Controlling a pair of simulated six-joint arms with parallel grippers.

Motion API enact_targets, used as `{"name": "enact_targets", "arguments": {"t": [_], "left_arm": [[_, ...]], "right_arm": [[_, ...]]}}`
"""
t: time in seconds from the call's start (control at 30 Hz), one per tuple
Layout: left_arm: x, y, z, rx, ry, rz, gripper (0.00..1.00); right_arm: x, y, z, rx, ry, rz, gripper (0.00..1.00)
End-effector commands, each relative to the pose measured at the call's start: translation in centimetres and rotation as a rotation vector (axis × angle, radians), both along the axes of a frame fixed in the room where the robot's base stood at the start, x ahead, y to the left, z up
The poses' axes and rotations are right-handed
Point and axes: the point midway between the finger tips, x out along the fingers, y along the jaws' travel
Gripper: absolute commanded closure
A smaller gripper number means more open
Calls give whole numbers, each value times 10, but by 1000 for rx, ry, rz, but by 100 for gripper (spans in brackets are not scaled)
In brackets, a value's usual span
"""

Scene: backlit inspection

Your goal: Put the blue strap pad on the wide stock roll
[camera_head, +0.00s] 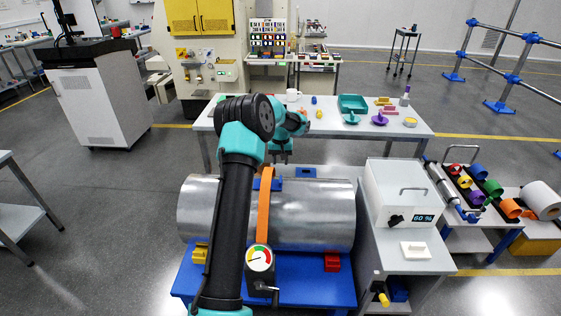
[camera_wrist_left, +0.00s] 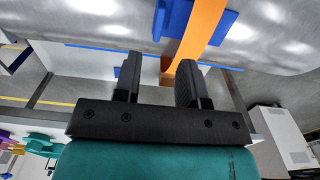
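The wide stock roll (camera_head: 315,215) is a large silver cylinder lying on its side on a blue cradle (camera_head: 290,290). An orange strap (camera_head: 263,215) runs over it. The blue strap pad (camera_head: 277,184) appears to lie on the roll's upper far side under the strap; the left wrist view shows the pad (camera_wrist_left: 222,25) sticking out on both sides of the strap (camera_wrist_left: 194,42). My left gripper (camera_head: 281,157) is above and beyond the roll. In the left wrist view, its fingers (camera_wrist_left: 158,82) are apart and the gap looks empty. My right gripper is not in view.
A gauge (camera_head: 259,258) hangs at the strap's near end. A grey box reading 60 % (camera_head: 405,190) stands on a bench to the right. Behind, a white table (camera_head: 235,120) carries cups and a teal tray (camera_head: 352,103). Coloured rolls (camera_head: 478,182) lie at far right.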

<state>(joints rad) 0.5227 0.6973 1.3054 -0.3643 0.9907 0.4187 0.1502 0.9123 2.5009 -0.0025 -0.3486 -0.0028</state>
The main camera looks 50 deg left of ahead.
Motion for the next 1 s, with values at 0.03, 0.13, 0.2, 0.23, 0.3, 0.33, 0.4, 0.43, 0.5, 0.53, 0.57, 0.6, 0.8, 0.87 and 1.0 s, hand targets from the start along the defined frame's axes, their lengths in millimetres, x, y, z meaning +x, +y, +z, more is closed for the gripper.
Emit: {"name": "enact_targets", "arguments": {"t": [0.03,0.13,0.2,0.23,0.3,0.33,0.4,0.43,0.5,0.53,0.57,0.6,0.8,0.87,1.0], "left_arm": [[0,0,0,0,0,0,62],[0,0,0,0,0,0,62],[0,0,0,0,0,0,62],[0,0,0,0,0,0,62],[0,0,0,0,0,0,62],[0,-1,-1,0,0,-1,62],[1,-5,-5,-6,-1,-9,62],[2,-9,-9,-10,-4,-16,62],[5,-24,-22,-25,-10,-44,62],[6,-34,-30,-34,-15,-60,62],[8,-45,-39,-45,-21,-78,62],[10,-63,-53,-62,-29,-106,62],[-2,-182,-134,-168,-87,-266,62],[-14,-218,-154,-197,-105,-309,62],[-53,-298,-192,-256,-136,-396,62]], "right_arm": [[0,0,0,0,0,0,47],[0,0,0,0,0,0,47],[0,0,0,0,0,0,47],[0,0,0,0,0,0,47],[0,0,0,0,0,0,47],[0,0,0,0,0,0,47],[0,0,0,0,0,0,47],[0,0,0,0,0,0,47],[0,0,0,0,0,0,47],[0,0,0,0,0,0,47],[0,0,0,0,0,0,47],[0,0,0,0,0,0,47],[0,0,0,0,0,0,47],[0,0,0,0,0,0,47],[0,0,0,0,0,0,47]]}}
